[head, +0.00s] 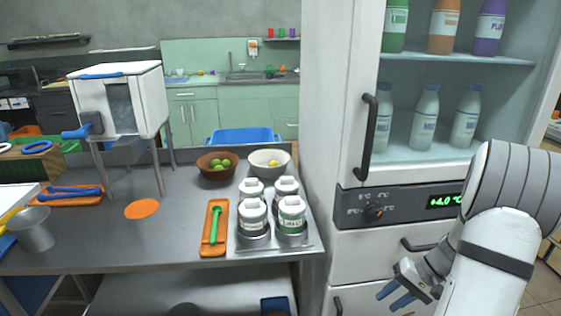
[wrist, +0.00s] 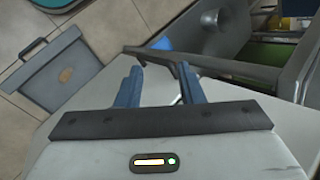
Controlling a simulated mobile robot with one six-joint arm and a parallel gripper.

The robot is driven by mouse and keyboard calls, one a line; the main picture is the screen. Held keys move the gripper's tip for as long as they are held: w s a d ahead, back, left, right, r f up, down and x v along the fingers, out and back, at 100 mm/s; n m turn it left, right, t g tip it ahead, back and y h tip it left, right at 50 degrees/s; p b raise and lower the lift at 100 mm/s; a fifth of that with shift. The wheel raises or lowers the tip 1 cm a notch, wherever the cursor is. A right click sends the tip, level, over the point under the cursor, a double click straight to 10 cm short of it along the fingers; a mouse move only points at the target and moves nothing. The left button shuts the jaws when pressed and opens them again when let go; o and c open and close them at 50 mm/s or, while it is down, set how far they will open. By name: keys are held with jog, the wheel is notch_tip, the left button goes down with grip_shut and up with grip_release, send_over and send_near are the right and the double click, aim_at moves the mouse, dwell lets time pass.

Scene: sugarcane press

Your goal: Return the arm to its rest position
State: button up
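My gripper (head: 395,296) is low at the right of the head view, in front of the lower part of the white fridge (head: 345,215). Its two blue fingers are apart and nothing is held between them. My white and grey arm bends down from the right edge of the picture. In the wrist view my gripper (wrist: 160,85) also shows spread fingers, with floor tiles and a tilted grey metal structure beyond them.
The steel table (head: 180,240) at left holds a white-lidded jar group on a tray (head: 275,250), an orange tray (head: 207,248) with a green spoon, two bowls and a white press machine (head: 140,90). Fridge handles (head: 368,140) stick out near my arm.

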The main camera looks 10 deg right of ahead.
jog(key=s+a+r+n+h+p, duration=0.1)
jog(key=s+a+r+h+p, duration=0.1)
jog(key=a+r, duration=0.4)
jog(key=s+a+r+n+t+h+p, duration=0.1)
jog(key=s+a+r+p, duration=0.4)
jog(key=r, duration=0.8)
jog(key=s+a+r+n+h+p, duration=0.3)
jog(key=s+a+r+h+p, duration=0.1)
jog(key=a+r, duration=0.4)
notch_tip(320, 180, up, 2)
jog(key=shift+r+t+p, duration=0.2)
jog(key=shift+t+p, duration=0.2)
jog(key=shift+p, duration=0.2)
